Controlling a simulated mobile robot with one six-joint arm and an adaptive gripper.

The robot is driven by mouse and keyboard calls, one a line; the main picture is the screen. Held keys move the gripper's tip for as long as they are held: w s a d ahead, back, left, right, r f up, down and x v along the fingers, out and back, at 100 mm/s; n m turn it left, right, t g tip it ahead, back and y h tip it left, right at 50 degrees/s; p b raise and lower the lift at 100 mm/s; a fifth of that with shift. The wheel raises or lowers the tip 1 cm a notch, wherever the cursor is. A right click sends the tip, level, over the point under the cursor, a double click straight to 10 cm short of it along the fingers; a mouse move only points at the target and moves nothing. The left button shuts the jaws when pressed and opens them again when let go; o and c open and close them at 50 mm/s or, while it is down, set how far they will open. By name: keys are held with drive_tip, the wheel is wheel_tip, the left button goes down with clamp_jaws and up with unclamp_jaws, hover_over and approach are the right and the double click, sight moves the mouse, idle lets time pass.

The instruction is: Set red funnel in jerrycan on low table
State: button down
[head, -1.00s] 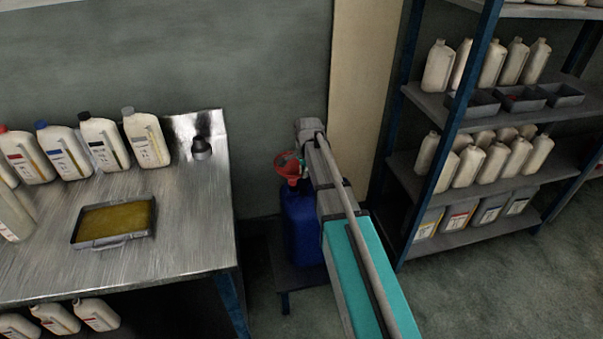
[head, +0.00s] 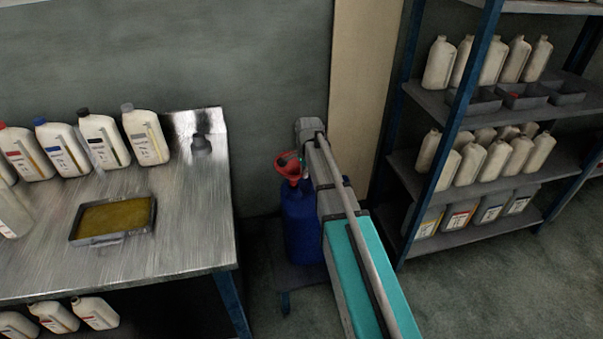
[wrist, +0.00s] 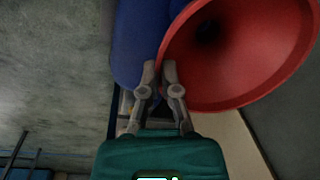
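The red funnel (head: 288,168) is above the top of the blue jerrycan (head: 303,235) in the head view. Its spout points down at the can's top; I cannot tell whether it is inside the mouth. The jerrycan stands upright on the low dark table (head: 284,279), partly hidden by my arm. In the wrist view the funnel's wide cone (wrist: 245,60) fills the upper right, with the blue can (wrist: 138,45) beside and behind it. My gripper (wrist: 160,68) has its fingertips close together on the funnel's rim, one finger on each side.
A metal workbench (head: 185,235) with several bottles and a drip tray (head: 152,215) of oil stands at left. A blue-framed shelf (head: 420,185) with bottles and bins stands at right. The wall is close behind the jerrycan. Floor (head: 500,275) is open at lower right.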

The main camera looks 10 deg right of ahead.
drive_tip(key=shift+s+d+f, duration=0.1)
drive_tip(key=shift+s+f, duration=0.1)
drive_tip(key=shift+f, duration=0.05)
drive_tip(key=shift+f+b, duration=1.65)
drive_tip(key=shift+b, duration=0.25)
idle(0.9)
drive_tip(key=c, duration=0.7)
unclamp_jaws()
